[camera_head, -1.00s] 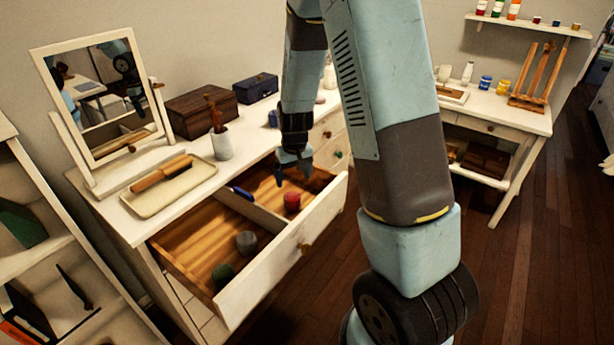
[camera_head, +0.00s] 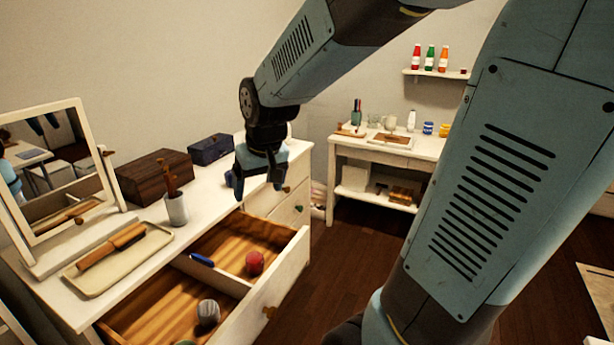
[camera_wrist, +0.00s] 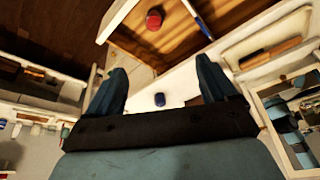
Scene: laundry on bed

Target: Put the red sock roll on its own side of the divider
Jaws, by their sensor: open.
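The red sock roll (camera_head: 255,263) lies in the far compartment of the open drawer (camera_head: 283,268), near the drawer's front panel. It also shows in the wrist view (camera_wrist: 154,19), beyond my fingertips. The divider (camera_head: 222,277) runs across the drawer. A grey sock roll (camera_head: 208,312) lies in the near compartment, and a green roll (camera_head: 185,343) is cut off at the bottom edge. My gripper (camera_head: 252,190) is open and empty above the dresser top and the drawer's far end, apart from the red roll. Its two fingers (camera_wrist: 160,78) show spread in the wrist view.
A blue pen-like item (camera_head: 202,259) lies by the divider in the far compartment. On the dresser stand a tray with a brush (camera_head: 118,262), a cup (camera_head: 177,209), a mirror, a brown box (camera_head: 154,177) and a blue box (camera_head: 210,149).

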